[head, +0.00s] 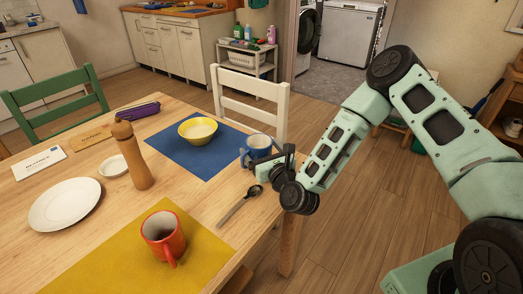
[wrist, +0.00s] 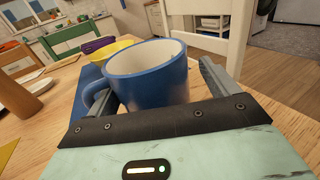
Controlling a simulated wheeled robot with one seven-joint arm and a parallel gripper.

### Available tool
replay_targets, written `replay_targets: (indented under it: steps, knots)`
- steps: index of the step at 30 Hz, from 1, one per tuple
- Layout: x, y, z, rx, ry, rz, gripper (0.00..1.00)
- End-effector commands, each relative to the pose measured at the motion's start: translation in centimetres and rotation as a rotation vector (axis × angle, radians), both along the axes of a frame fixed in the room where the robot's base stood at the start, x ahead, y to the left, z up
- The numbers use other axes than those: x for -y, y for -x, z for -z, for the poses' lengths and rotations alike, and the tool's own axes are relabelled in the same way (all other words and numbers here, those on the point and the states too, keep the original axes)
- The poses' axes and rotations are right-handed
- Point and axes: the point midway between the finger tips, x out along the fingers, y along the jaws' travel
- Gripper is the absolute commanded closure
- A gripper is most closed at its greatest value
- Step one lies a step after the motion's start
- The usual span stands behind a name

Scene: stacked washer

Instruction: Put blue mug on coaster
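The blue mug (head: 259,146) stands upright on the table near its right edge, beside the blue placemat. In the wrist view the mug (wrist: 146,78) fills the middle, with its handle at the left. My gripper (head: 266,154) is at the mug, with one finger on each side of it. The fingers look spread in the wrist view (wrist: 160,88), with a gap between the mug and the right finger. A small round white piece (head: 113,166), a dish or a coaster, lies left of the pepper mill; I cannot tell which.
A yellow bowl (head: 198,130) stands on the blue placemat (head: 180,158). A red mug (head: 163,237) stands on the yellow placemat (head: 110,262). The tall wooden mill (head: 131,160) and white plate (head: 66,204) are farther left.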

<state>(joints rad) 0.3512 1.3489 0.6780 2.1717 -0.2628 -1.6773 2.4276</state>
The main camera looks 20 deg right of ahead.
Motion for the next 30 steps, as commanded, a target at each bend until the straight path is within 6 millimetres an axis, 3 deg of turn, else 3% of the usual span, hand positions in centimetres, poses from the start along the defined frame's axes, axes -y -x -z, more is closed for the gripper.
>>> replay_targets:
  steps: [10, 24, 30]
  knots:
    - [0.0, 0.2, -0.4, 0.0, 0.001, -0.001, 0.14]
    - [1.4, 9.1, -0.1, -0.004, -0.002, -0.001, 0.14]
    - [1.8, 11.4, -0.2, -0.001, 0.0, -0.001, 0.14]
